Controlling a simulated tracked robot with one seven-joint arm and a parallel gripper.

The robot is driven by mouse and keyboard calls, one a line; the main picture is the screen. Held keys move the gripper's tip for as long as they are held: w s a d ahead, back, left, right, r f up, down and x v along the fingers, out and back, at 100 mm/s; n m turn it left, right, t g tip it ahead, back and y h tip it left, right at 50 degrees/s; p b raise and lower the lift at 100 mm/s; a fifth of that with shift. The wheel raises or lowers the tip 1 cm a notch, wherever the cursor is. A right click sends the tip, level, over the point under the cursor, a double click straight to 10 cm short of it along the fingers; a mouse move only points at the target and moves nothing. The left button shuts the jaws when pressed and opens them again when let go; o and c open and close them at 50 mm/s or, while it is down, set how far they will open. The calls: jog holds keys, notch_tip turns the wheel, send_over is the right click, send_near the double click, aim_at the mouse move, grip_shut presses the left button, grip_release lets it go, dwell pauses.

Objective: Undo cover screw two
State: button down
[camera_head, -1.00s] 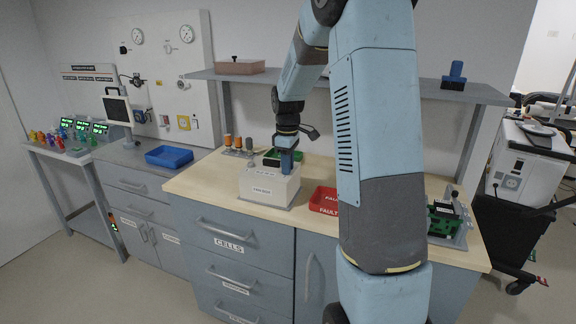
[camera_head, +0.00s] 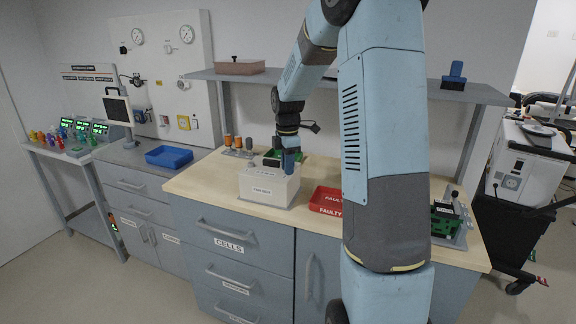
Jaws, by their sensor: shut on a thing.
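A white box-shaped unit (camera_head: 266,188) with a label on its front stands on the wooden bench top, with small dark marks on its top. My gripper (camera_head: 290,152) points down over the right part of the unit's top. It is shut on a blue tool (camera_head: 289,164), held upright. The tool's lower end is at or just above the unit's top; I cannot tell whether it touches. The cover screws are too small to make out, and the tool hides part of the top.
Orange-handled tools stand in a rack (camera_head: 238,153) behind left. A green board (camera_head: 270,155) is behind the unit. A red tray (camera_head: 326,199) marked FAULTY lies to the right, partly behind my arm. A blue tray (camera_head: 169,157) is far left. A shelf (camera_head: 350,84) spans above.

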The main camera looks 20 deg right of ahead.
dwell(0.5)
jog(key=c, duration=1)
grip_release()
notch_tip(320, 180, up, 14)
jog(key=shift+f, duration=0.15)
